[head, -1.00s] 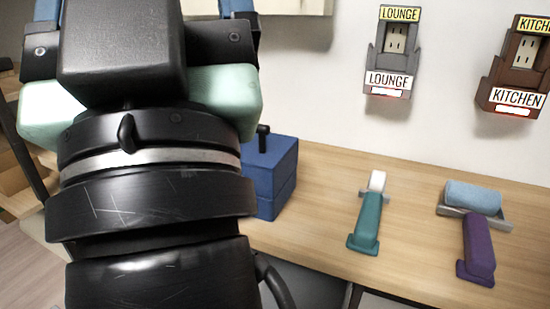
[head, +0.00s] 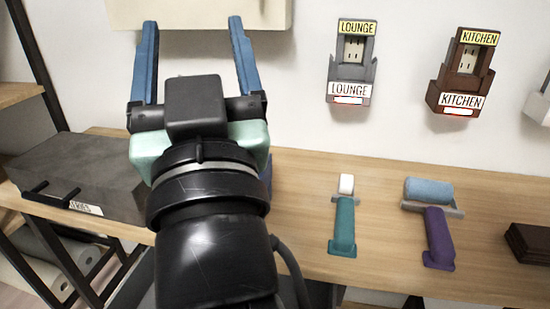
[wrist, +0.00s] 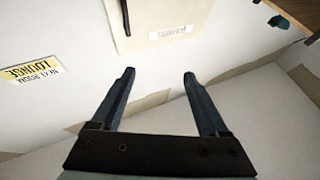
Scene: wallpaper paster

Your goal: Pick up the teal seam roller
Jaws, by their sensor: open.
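The teal seam roller (head: 343,224) lies on the wooden table, right of my arm in the head view. It has a teal handle toward the front edge and a small white roller (head: 346,184) at its far end. My gripper (head: 193,45) is raised to the left of it, with its two blue fingers spread apart and nothing between them. The fingers also show open and empty in the wrist view (wrist: 160,78), facing the wall. The seam roller cannot be made out for certain in the wrist view.
A purple-handled roller (head: 438,238) with a blue sleeve lies to the right on the table (head: 390,265). A dark brown block (head: 530,246) sits farther right. A grey box (head: 80,175) is at left. LOUNGE (head: 353,62) and KITCHEN (head: 466,72) holders hang on the wall.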

